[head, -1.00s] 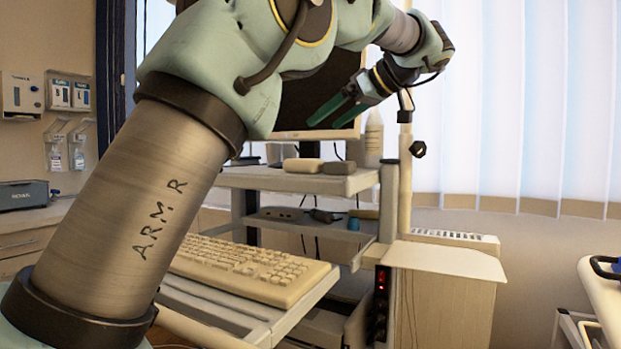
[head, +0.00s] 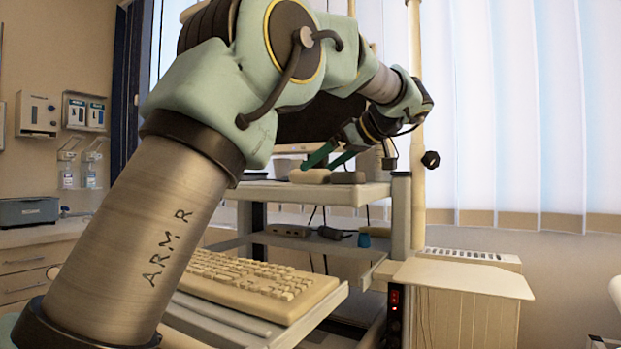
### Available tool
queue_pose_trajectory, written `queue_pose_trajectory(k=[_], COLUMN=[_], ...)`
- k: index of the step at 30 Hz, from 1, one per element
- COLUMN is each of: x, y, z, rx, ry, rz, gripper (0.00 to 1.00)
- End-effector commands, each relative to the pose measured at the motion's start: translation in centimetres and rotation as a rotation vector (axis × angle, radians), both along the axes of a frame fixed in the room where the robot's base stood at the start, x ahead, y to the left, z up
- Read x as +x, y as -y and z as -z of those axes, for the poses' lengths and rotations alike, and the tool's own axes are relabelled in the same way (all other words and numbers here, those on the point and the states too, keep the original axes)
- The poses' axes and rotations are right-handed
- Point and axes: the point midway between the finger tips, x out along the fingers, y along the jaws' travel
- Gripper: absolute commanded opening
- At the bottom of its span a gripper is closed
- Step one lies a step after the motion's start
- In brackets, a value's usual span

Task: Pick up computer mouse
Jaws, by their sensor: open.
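My gripper (head: 320,166) has two green fingers, spread apart and pointing down and left over the upper shelf (head: 375,193) of a cart. A beige rounded object (head: 309,177), which looks like the computer mouse, lies on that shelf just below the fingertips. A darker grey object (head: 347,178) lies right beside it on the right. I see nothing between the fingers. Whether the fingertips touch the beige object cannot be told from this view.
A monitor behind my arm is mostly hidden. A beige keyboard (head: 258,283) lies on a lower pull-out tray. A pole (head: 416,130) stands close right of my gripper.

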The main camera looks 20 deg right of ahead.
Motion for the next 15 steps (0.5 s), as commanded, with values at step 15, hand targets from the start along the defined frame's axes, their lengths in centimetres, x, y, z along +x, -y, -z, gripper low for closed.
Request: queue_pose_trajectory(k=[15], x=[3.4], y=[-2.0], z=[2.3], rx=[-0.001], ry=[0.000], rz=[0.000], gripper=[1.00])
